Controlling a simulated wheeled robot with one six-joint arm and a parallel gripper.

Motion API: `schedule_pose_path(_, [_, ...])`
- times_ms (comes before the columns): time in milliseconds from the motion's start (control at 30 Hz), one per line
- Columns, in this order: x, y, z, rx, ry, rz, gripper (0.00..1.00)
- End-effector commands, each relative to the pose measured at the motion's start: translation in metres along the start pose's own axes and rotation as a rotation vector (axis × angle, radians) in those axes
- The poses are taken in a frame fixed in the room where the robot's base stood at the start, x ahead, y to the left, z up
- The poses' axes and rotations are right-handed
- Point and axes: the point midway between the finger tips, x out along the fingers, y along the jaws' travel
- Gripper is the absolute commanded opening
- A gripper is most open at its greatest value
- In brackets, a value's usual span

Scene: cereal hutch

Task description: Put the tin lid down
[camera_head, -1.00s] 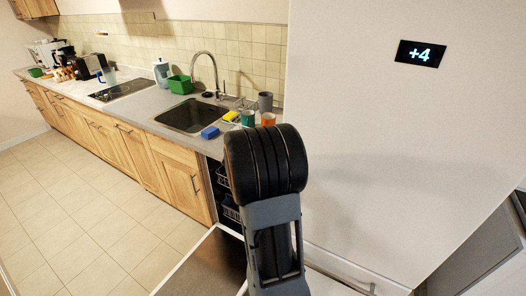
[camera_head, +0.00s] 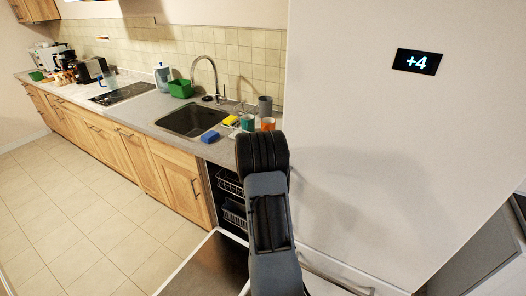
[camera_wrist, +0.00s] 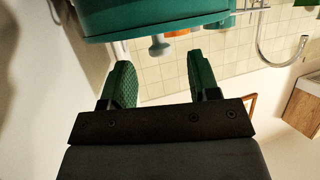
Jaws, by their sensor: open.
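My gripper (camera_wrist: 159,58) shows in the wrist view with its two green fingers apart and nothing between them. Just beyond the fingertips, at the top of that view, is a teal rounded thing (camera_wrist: 150,18) with a wide rim. A small grey knob (camera_wrist: 159,46) stands out from it towards the gap between the fingers. It looks like the tin lid, but it is cut off by the frame, and I cannot tell what it rests on. In the head view my arm hides the gripper and the lid.
A counter with a sink (camera_head: 193,119) and tap (camera_head: 207,70) runs along the left. A green mug (camera_head: 247,122), an orange mug (camera_head: 268,124) and a grey cup (camera_head: 264,105) stand at its near end. Open wire racks (camera_head: 231,183) sit below. A pale wall (camera_head: 390,150) fills the right.

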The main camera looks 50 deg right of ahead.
Motion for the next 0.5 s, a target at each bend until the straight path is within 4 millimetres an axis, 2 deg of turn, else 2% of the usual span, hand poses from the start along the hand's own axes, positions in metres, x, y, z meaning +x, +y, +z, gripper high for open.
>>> schedule_pose_path(200, [0.023, 0.0, -0.001, 0.0, 0.0, 0.001, 0.56])
schedule_pose_path(500, [0.026, 0.0, 0.0, 0.0, 0.001, 0.0, 0.56])
